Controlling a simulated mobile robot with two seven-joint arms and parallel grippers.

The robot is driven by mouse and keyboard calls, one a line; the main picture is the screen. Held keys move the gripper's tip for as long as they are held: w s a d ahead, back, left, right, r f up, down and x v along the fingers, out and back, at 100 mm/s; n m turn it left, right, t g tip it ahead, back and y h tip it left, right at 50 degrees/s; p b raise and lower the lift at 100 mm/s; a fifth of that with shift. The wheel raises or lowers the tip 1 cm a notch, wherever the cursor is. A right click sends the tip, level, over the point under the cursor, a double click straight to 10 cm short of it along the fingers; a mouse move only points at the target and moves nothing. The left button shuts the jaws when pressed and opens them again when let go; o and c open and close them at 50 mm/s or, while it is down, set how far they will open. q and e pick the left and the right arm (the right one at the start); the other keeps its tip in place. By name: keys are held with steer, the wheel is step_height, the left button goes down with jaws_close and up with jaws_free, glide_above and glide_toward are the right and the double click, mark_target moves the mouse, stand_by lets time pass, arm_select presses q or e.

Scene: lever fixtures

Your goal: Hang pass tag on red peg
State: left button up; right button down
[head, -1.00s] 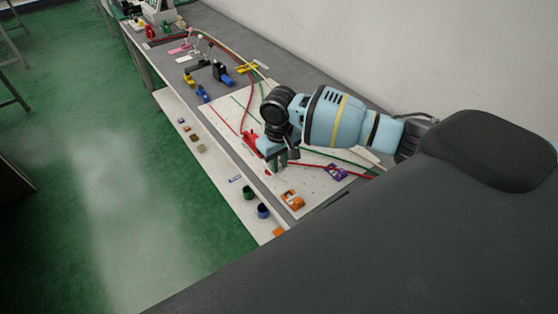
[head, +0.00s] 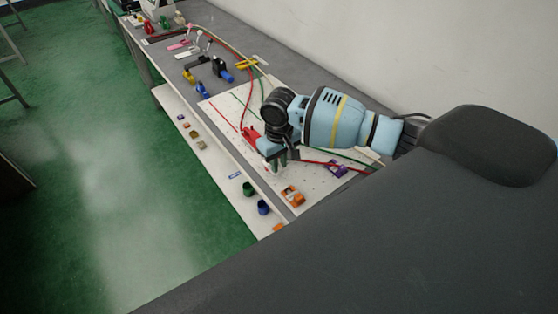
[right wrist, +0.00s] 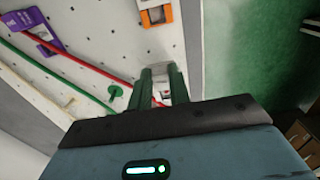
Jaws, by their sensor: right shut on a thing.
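My right gripper (head: 279,164) is over the near part of the white pegboard (head: 310,178). In the right wrist view, its green fingers (right wrist: 164,84) are close together on a small, pale thing (right wrist: 162,95), mostly hidden between them. I cannot tell for sure that this is the pass tag. A green peg (right wrist: 115,91) stands on the board beside the fingers. I cannot pick out the red peg with certainty; a red part (head: 250,137) shows beside the gripper in the head view. My left gripper is not in view.
A purple piece (head: 337,170) and an orange piece (head: 292,197) are on the board near the gripper. A green cup (head: 249,189) and a blue cup (head: 264,207) line the front edge. A red cable (right wrist: 85,62) crosses the board. The wall is behind.

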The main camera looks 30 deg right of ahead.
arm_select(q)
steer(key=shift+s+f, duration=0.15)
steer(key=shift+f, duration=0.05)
arm_select(e)
steer(key=shift+f, duration=1.2)
steer(key=c, duration=1.2)
jaws_free()
steer(key=shift+c, duration=0.2)
steer(key=shift+o, duration=0.4)
steer(key=o, duration=0.4)
steer(key=shift+r+p, duration=0.3)
steer(key=shift+r, duration=0.95)
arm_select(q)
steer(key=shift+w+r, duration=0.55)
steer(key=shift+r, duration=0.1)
arm_select(e)
steer(key=shift+r, duration=2.25)
